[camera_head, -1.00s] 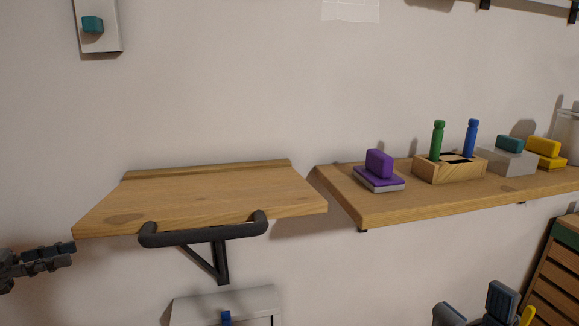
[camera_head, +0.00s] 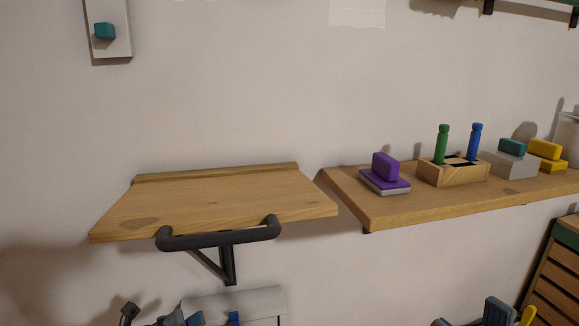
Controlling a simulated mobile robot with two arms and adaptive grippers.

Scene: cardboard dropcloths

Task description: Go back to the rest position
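My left gripper (camera_head: 180,319) shows at the bottom edge, left of centre, below the small wooden shelf (camera_head: 215,200). Only its upper parts are in the picture, and I cannot tell how far apart its fingers are. My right gripper (camera_head: 470,319) is cut off by the bottom edge at the right, below the long shelf (camera_head: 400,212). Its two blue-grey fingertips stand apart with nothing seen between them.
The small shelf is bare, with a black handle (camera_head: 220,238) at its front. The long shelf holds a purple block (camera_head: 385,166), a wooden holder (camera_head: 450,174) with green and blue pegs, and other blocks. A light grey box (camera_head: 250,300) sits below; wooden drawers (camera_head: 555,275) stand at right.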

